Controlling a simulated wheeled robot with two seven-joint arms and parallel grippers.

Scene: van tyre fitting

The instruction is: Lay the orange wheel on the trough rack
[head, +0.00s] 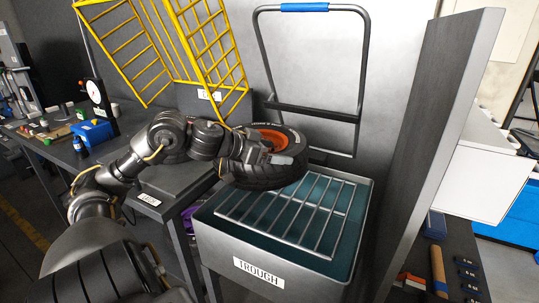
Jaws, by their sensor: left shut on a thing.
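The orange wheel is a black tyre with an orange rim (276,140). My left gripper (272,158) is shut on the wheel and holds it above the back left part of the trough rack. The rack (290,215) is a set of grey bars across the top of the trough (238,238), a grey tank with teal inside and a "TROUGH" label. The wheel hides the rack's back left corner. I cannot tell whether the tyre touches the bars. The front and right of the rack are bare. My right gripper is not in view.
A yellow cage (205,55) stands behind and left of the wheel. A metal frame with a blue-gripped handle (304,8) rises behind the trough. A tall grey panel (440,130) stands at the right. A dark bench with a blue bin (95,132) is at the left.

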